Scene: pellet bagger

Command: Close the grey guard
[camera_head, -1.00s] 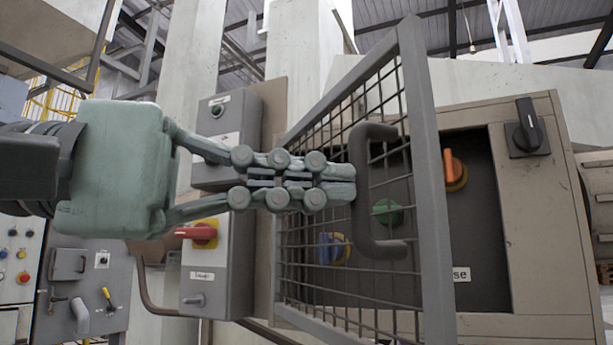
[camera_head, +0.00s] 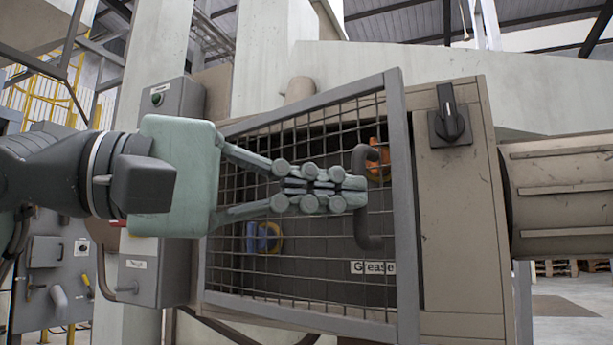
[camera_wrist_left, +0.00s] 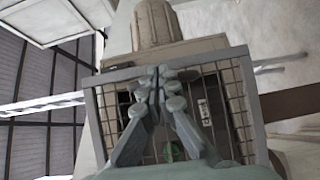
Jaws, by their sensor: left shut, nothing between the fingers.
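The grey guard (camera_head: 402,215) is a mesh door in a grey frame, hinged on its left side. In the head view it stands almost flat over the front of the beige cabinet (camera_head: 455,220), with a dark strip of opening showing at its right edge. Its dark C-shaped handle (camera_head: 370,242) is near the free edge. My left gripper (camera_head: 362,192) is shut and empty, its fingertips at the handle; I cannot tell whether they touch it. The guard's mesh (camera_wrist_left: 238,108) also shows behind the fingers in the left wrist view. My right gripper is not in view.
Behind the mesh are an orange knob (camera_head: 378,165), a blue knob (camera_head: 262,238) and a "Grease" label (camera_head: 373,267). A black rotary switch (camera_head: 449,122) is on the cabinet's upper right. A grey control box (camera_head: 160,270) stands left of the guard.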

